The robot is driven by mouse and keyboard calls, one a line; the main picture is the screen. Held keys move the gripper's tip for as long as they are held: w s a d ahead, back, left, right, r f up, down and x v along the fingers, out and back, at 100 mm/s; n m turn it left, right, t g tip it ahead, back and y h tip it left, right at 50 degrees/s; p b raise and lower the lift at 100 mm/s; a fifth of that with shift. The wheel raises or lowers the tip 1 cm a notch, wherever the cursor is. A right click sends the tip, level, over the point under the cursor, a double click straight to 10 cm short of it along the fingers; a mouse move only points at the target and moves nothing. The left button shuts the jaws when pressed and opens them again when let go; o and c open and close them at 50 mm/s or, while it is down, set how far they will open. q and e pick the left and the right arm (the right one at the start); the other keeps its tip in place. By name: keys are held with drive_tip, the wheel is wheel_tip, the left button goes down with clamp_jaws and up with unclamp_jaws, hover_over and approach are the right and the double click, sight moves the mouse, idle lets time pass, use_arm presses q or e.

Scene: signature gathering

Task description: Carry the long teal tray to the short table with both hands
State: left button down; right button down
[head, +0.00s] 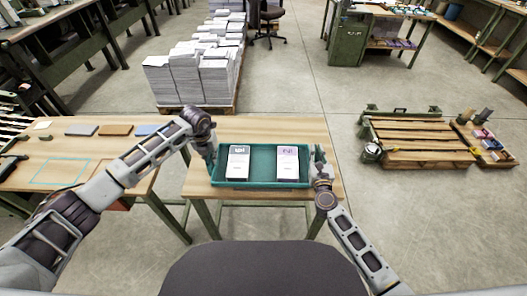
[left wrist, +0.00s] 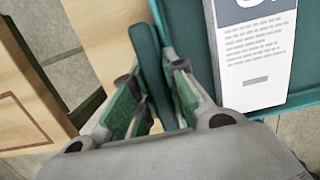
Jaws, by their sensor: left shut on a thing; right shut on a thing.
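The long teal tray (head: 262,182) is on or just above the short wooden table (head: 330,150) in front of me; I cannot tell if it touches. Two white paper stacks, one with a dark header (head: 238,162) and one with a pale header (head: 288,163), lie in it. My left gripper (head: 209,160) is shut on the tray's left end; the left wrist view shows its green-padded fingers (left wrist: 160,100) around the teal wall (left wrist: 150,65). My right gripper (head: 318,163) is shut on the tray's right end.
A longer wooden table (head: 60,150) with coloured pads stands to the left, a narrow gap away. Stacked paper (head: 200,70) on a pallet stands behind. A slatted wooden platform (head: 415,140) lies on the floor at right. Open floor surrounds the short table's right side.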

use_arm(q)
drive_tip(key=shift+f+b, duration=0.7)
use_arm(e)
drive_tip(key=shift+d+f, duration=0.1)
drive_tip(key=shift+f, duration=0.55)
use_arm(q)
drive_tip(key=c, duration=1.4)
unclamp_jaws()
drive_tip(key=shift+c, duration=0.2)
use_arm(e)
drive_tip(key=c, duration=1.4)
unclamp_jaws()
drive_tip(key=shift+c, duration=0.2)
use_arm(q)
drive_tip(key=shift+r, duration=0.1)
drive_tip(key=shift+s+r, duration=0.3)
drive_tip(key=shift+r, duration=1.65)
drive_tip(key=shift+s+r, duration=0.3)
drive_tip(key=shift+r, duration=1.65)
drive_tip(key=shift+s+r, duration=0.3)
drive_tip(key=shift+r, duration=1.65)
use_arm(e)
drive_tip(key=shift+s, duration=0.15)
drive_tip(key=shift+s+a, duration=0.15)
drive_tip(key=shift+s, duration=2.8)
drive_tip(key=shift+s+a, duration=0.1)
drive_tip(key=shift+s, duration=2.8)
